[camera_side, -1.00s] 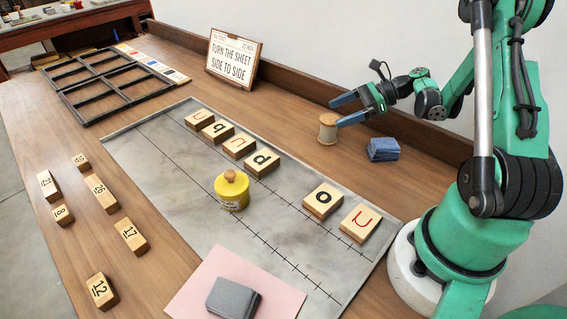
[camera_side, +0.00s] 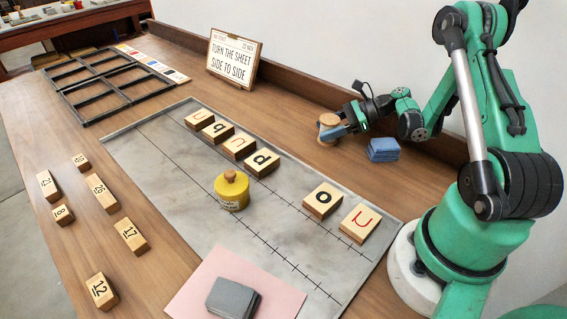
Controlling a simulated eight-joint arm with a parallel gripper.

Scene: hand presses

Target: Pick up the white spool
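The white spool (camera_side: 328,121), with tan, wood-coloured ends, stands upright on the wooden bench behind the grey sheet, near the back ledge. My gripper (camera_side: 333,127) is low at the spool, reaching in from the right. One blue finger lies across the spool's lower front. The other finger is mostly hidden behind the spool. I cannot tell whether the fingers press on it or only stand around it. The spool appears to rest on the bench.
A blue block stack (camera_side: 383,149) sits just right of my gripper. Letter blocks (camera_side: 262,163) and a yellow tin (camera_side: 232,190) stand on the grey sheet (camera_side: 165,165). A sign (camera_side: 233,58) leans near the back ledge. Bare bench lies left of the spool.

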